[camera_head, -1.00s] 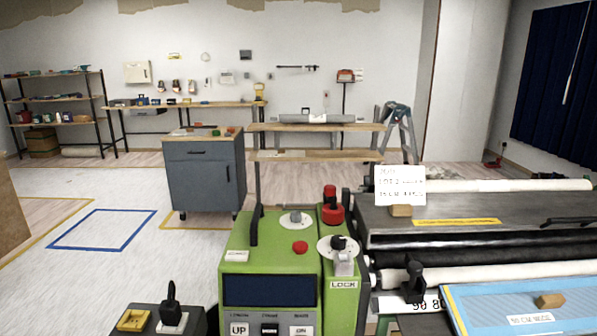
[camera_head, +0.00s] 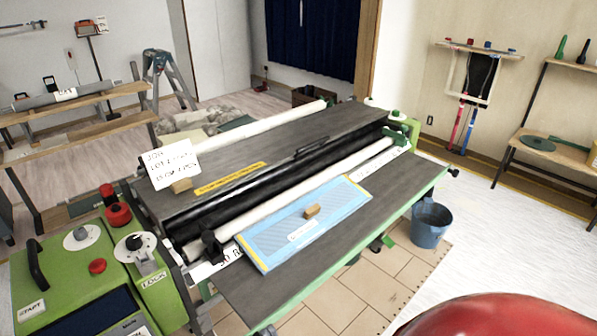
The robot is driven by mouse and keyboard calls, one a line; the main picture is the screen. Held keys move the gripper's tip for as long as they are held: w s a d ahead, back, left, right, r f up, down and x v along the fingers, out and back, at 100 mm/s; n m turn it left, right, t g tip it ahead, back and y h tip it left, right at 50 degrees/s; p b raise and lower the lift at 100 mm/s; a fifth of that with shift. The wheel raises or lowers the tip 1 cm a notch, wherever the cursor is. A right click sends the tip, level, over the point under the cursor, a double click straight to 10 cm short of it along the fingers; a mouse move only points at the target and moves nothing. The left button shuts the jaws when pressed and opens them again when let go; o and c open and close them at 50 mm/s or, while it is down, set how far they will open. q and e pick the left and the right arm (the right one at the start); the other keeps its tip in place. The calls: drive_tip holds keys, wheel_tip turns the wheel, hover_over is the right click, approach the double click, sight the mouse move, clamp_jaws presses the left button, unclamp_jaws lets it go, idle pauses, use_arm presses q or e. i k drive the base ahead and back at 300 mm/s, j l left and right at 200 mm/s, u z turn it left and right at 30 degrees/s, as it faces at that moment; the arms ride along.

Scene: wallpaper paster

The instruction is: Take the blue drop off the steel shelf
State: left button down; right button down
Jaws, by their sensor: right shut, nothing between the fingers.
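The blue drop (camera_head: 340,200) is a flat light-blue sheet with a yellow edge strip. It lies on the grey steel shelf (camera_head: 390,213) along the front of the pasting machine. A small wooden block (camera_head: 312,211) and a white label (camera_head: 302,230) sit on the drop. A large glossy red curved shape (camera_head: 500,314) fills the bottom right corner, close to the camera; I cannot tell whether it is part of my right arm. No fingers of either gripper show, and nothing of mine visibly touches the drop.
The green control box (camera_head: 90,265) stands left of the shelf. White rollers (camera_head: 335,172) and a dark top plate with a paper card (camera_head: 172,164) lie behind the drop. A blue bucket (camera_head: 431,223) stands on the floor to the right. Open pale floor lies further right.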

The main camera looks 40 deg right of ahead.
sight(270, 243)
drive_tip(key=z, duration=1.25)
